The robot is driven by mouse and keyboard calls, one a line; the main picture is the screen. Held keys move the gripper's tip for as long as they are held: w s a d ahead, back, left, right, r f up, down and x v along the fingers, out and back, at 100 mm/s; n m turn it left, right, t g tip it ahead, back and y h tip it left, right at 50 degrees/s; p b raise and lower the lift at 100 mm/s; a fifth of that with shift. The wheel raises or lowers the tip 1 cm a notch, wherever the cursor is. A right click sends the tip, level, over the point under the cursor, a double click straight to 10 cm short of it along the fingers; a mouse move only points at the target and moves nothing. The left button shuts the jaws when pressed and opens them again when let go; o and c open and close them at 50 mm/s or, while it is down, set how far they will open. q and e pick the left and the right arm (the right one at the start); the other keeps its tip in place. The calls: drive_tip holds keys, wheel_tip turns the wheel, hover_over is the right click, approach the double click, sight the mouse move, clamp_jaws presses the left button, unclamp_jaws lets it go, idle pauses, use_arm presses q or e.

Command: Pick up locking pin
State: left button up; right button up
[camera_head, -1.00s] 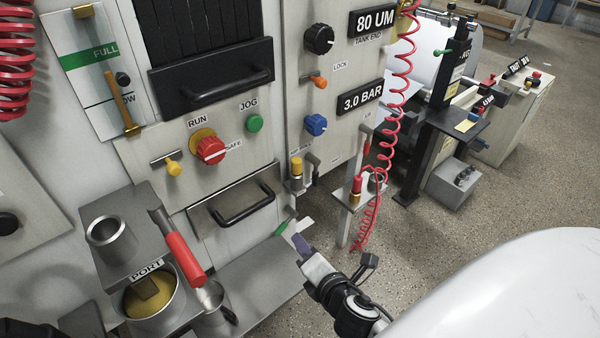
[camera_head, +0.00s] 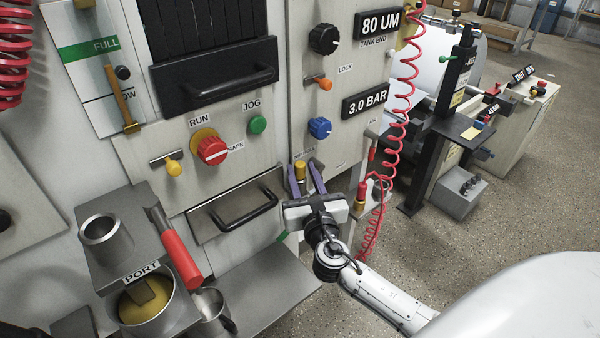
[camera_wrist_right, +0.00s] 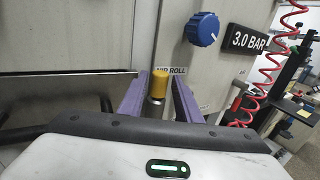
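The locking pin (camera_head: 300,170), as I take it, is the upright pin with a yellow cap and metal shank at the lower edge of the machine's right panel. It also shows in the right wrist view (camera_wrist_right: 158,84), below the NIP ROLL label. My right gripper (camera_head: 303,166) is open, with its purple fingers pointing up at the panel. In the right wrist view the fingers (camera_wrist_right: 158,78) stand on either side of the yellow cap, with gaps visible. The pin's lower part is hidden by the gripper body. My left gripper is not in view.
A black drawer handle (camera_head: 243,208) sticks out left of my right gripper, above a grey metal shelf (camera_head: 265,280). A red-topped fitting (camera_head: 361,192) and a red coiled hose (camera_head: 398,105) stand close on the right. A blue knob (camera_head: 320,128) is above.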

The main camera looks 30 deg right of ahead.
drive_tip(key=shift+x, duration=1.3)
clamp_jaws()
